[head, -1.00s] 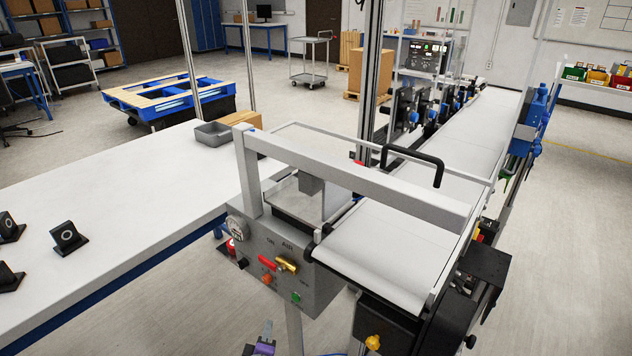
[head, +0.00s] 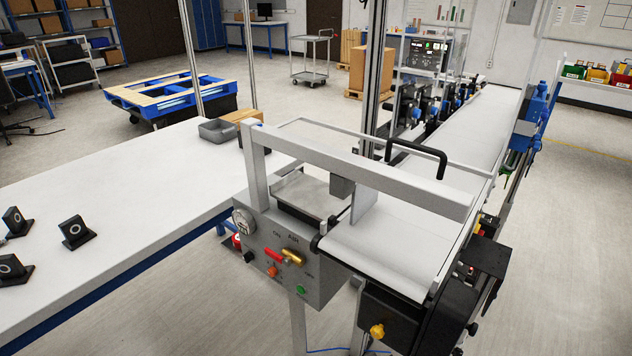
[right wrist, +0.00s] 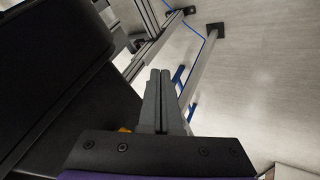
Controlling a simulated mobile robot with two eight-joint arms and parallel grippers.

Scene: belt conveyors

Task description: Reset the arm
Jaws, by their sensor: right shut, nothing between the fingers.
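My right gripper (right wrist: 155,98) shows in the right wrist view with its two grey fingers pressed together and nothing between them. It points down past metal frame legs toward the pale floor. A dark body fills the left of that view, close to the gripper. Neither gripper shows in the head view now. My left gripper is in no current view.
The conveyor (head: 380,248) runs away to the back right. Its grey control box (head: 285,262) with a red and a yellow lever faces me. The white table (head: 120,200) on the left holds black blocks (head: 76,231) and a grey bin (head: 216,131).

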